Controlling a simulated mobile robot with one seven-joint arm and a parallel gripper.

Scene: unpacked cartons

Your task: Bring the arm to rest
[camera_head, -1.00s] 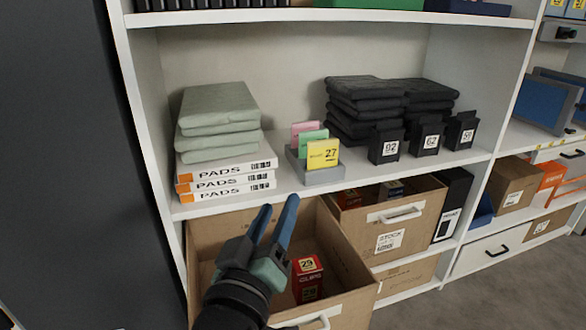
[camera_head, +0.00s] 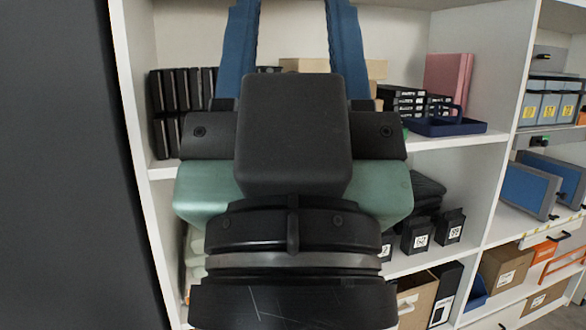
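My gripper (camera_head: 292,40) stands large and upright in the middle of the head view, close to the camera. Its two blue fingers point up and are spread wide apart, with nothing seen between them. The fingertips run past the top edge of the picture. The gripper body and wrist hide the middle of the shelf unit behind.
A white shelf unit (camera_head: 468,140) fills the background. Its upper shelf holds black upright cases (camera_head: 182,95), a blue tray (camera_head: 445,124) and a pink binder (camera_head: 448,78). Black holders (camera_head: 417,234) and a carton (camera_head: 414,300) are lower. A dark panel (camera_head: 60,160) stands at left.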

